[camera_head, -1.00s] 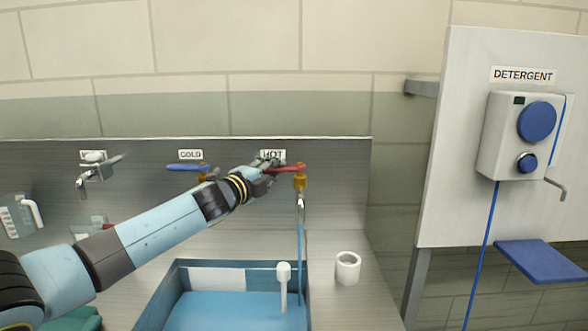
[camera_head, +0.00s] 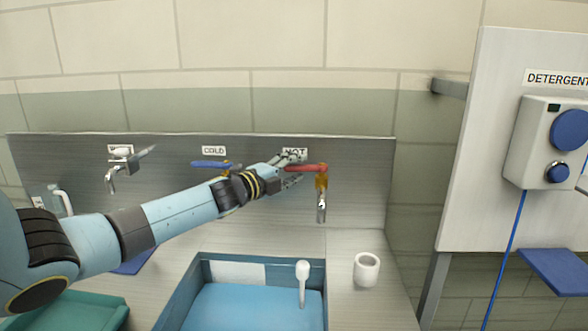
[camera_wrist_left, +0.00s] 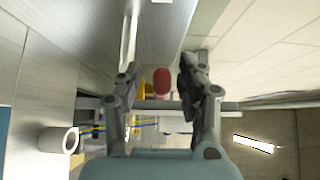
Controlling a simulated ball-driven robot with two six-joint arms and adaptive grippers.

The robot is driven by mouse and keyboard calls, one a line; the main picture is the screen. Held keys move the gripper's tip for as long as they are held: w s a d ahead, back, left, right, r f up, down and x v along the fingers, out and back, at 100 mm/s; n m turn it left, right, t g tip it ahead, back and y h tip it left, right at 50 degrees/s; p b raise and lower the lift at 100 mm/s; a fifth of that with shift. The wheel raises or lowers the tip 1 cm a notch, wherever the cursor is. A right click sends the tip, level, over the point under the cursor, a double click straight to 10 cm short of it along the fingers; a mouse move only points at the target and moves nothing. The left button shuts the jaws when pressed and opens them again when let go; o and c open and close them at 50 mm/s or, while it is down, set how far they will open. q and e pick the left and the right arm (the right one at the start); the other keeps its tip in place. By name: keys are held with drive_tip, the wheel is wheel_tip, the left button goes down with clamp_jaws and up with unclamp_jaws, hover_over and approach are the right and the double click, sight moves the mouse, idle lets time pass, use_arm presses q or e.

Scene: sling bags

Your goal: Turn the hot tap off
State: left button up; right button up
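The hot tap (camera_head: 322,196) is brass with a chrome spout, below the HOT label (camera_head: 294,154) on the steel splashback. Its red lever (camera_head: 310,168) points left, roughly level. No water stream shows below the spout. My left gripper (camera_head: 293,169) is at the lever's left end. In the left wrist view, the red lever end (camera_wrist_left: 161,82) shows between my left gripper's fingers (camera_wrist_left: 160,90), with gaps on both sides. The fingers are open. My right gripper is out of view.
The cold tap's blue lever (camera_head: 210,164) is left of the hot tap, partly behind my left arm. A sink of blue water (camera_head: 255,310) lies below, with a white-headed upright (camera_head: 303,272). A white cup (camera_head: 367,270) stands on the counter. A detergent dispenser (camera_head: 540,135) hangs at right.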

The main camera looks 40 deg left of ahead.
use_arm(q)
drive_tip(key=s, duration=1.2)
drive_tip(key=shift+a, duration=0.15)
drive_tip(key=shift+c, duration=0.4)
